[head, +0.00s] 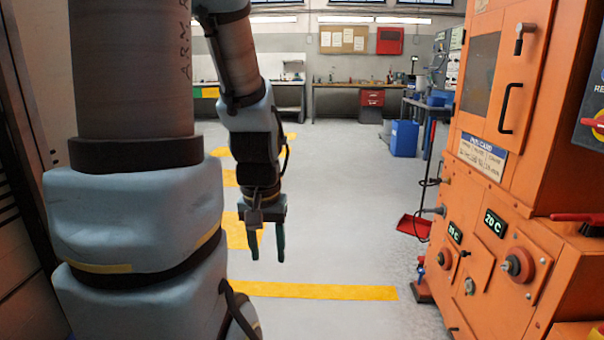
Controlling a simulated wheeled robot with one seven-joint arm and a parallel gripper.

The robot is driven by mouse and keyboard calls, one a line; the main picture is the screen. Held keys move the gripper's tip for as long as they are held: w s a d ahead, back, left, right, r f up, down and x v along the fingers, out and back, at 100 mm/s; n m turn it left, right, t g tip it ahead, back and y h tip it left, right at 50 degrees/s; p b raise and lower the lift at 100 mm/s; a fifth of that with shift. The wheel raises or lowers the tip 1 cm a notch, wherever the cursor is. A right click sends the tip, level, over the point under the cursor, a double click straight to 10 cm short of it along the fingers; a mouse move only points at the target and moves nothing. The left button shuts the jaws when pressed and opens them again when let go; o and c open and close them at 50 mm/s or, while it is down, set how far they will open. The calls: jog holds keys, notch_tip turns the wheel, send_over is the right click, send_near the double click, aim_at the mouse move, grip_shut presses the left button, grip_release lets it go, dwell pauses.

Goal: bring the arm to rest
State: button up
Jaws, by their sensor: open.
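My arm (245,85) shows in the left half of the head view, bent with its end hanging down. My gripper (267,245) points straight down above the grey floor. Its two dark fingers are apart and nothing shows between them. It is clear of the orange machine on the right, with open floor between.
The orange machine (480,205), with door, handles and knobs, fills the right side. A red dustpan (414,227) and a blue bin (404,138) stand left of it. Workbenches (340,87) line the back wall. Yellow floor stripes (315,291) cross the clear floor.

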notch_tip(320, 180, up, 14)
jog(key=p, duration=1.1)
jog(key=shift+p, duration=0.3)
jog(key=shift+f, duration=0.1)
